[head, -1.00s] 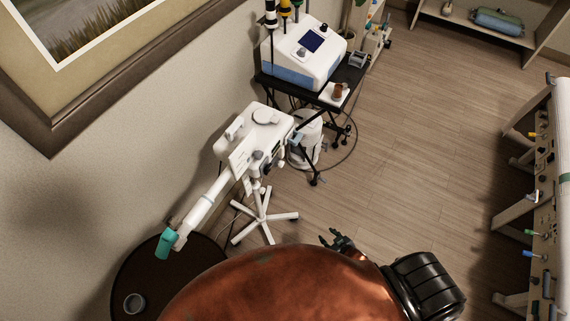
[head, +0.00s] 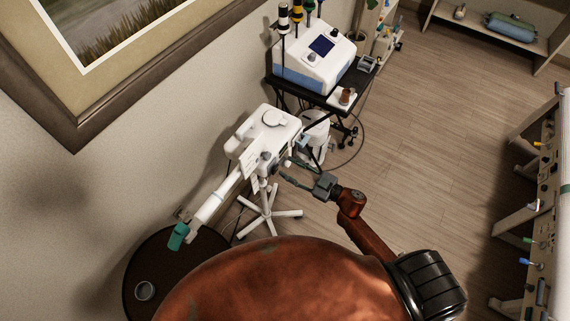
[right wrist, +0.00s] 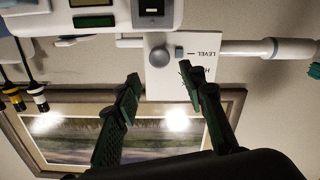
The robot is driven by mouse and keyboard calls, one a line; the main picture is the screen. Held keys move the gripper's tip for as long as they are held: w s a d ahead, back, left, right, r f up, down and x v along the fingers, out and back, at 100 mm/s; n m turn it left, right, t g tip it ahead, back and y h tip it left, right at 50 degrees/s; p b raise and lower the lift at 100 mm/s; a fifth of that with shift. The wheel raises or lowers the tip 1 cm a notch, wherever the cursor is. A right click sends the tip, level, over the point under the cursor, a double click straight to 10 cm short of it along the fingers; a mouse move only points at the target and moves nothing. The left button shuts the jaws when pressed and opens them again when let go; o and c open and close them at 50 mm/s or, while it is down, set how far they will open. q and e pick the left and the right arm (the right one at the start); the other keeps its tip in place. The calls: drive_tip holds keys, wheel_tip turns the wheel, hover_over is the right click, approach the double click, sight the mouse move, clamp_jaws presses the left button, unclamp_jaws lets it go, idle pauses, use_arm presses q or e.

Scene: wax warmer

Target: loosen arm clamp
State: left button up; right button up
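A white wax warmer head (head: 270,122) stands on a wheeled stand, with a white arm (head: 222,193) reaching down left to a teal end piece (head: 178,236). A grey knob also shows on the warmer in the head view (head: 266,157). My right gripper (head: 286,169) is close to the warmer's right side. In the right wrist view its fingers (right wrist: 160,88) are apart, with nothing between them, a little short of the knob. My left gripper is not in view.
A black cart (head: 308,92) carrying a white and blue machine (head: 312,60) stands behind the warmer. A dark round table (head: 150,262) is at lower left. A framed picture (head: 120,75) hangs on the wall. Open wood floor (head: 430,150) lies to the right.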

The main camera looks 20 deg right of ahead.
sight(269, 157)
drive_tip(key=shift+b+x, duration=1.3)
drive_tip(key=shift+x, duration=2.4)
drive_tip(key=shift+w+a+p, duration=0.15)
drive_tip(key=shift+p, duration=0.2)
drive_tip(key=shift+c, duration=0.2)
drive_tip(key=c, duration=0.8)
drive_tip(key=n+b, duration=0.2)
drive_tip(key=n, duration=0.1)
drive_tip(key=n+b, duration=0.2)
drive_tip(key=n, duration=0.2)
drive_tip(key=f+n+b, duration=0.1)
drive_tip(key=n+b, duration=0.1)
drive_tip(key=n, duration=0.1)
drive_tip(key=shift+n, duration=0.3)
drive_tip(key=o, duration=0.8)
drive_tip(key=shift+r+p, duration=0.45)
